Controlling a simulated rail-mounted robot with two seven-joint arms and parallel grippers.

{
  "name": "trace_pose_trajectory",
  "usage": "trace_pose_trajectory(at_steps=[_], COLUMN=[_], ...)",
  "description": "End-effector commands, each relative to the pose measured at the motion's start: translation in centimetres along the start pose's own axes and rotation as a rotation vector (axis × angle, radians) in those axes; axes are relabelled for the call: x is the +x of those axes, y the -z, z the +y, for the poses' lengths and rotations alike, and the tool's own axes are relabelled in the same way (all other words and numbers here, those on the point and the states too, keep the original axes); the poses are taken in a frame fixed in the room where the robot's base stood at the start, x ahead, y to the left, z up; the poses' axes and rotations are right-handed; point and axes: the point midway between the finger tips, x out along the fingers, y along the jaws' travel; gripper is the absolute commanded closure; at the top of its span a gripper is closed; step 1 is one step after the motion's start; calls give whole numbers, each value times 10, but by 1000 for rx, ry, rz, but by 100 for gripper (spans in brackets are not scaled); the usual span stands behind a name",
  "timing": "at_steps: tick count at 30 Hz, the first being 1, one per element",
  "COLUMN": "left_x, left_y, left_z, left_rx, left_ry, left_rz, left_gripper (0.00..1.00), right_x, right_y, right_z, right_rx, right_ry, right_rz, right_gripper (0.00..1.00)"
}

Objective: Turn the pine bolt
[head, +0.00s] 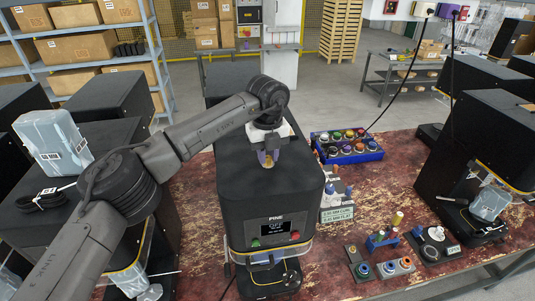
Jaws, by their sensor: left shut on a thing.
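The black seamer marked PINE (262,220) stands in the middle of the table, with a small screen and a green and a red button on its front. My left gripper (267,160) reaches over from the left and points down at the top of this machine. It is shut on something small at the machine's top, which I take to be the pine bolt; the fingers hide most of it. Whether it is seated or lifted cannot be told. My right gripper is not in view.
A blue tray of coloured round parts (347,153) sits behind right. A label sign (337,214) and small fixtures (380,268) stand right of the machine. Other black seamers (488,135) flank it, one at the left topped with a grey container (53,142). Red-brown tabletop (365,205) shows between them.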

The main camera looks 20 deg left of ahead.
Motion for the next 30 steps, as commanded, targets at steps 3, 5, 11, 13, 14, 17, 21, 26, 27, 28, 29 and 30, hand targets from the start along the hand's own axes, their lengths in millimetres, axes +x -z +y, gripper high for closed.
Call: trace_pose_trajectory(at_steps=[3,5,11,13,14,17,21,26,27,28,29,30], left_x=[-2,-2,-2,-1,-1,-1,0,-3,-6,-9,-13,-18], left_y=[0,0,0,0,0,0,0,0,0,0,0,0], left_z=[0,0,0,0,0,0,0,0,0,0,-1,-1], left_rx=[0,1,1,1,1,1,1,1,1,1,0,0], left_ry=[1,1,2,1,1,1,0,1,2,3,3,3], left_rz=[1,1,0,0,0,0,0,-1,-1,-2,-2,-2], left_gripper=[100,100,72,65,62,53,53,53,53,53,53,53], right_x=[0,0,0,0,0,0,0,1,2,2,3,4], right_y=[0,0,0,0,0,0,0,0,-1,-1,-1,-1], right_z=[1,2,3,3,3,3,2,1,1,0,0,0], right_rx=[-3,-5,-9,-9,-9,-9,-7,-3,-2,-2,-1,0], right_ry=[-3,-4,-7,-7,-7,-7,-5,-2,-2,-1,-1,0], right_rz=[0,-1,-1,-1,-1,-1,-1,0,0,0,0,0], right_gripper=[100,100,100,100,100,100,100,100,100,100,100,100])
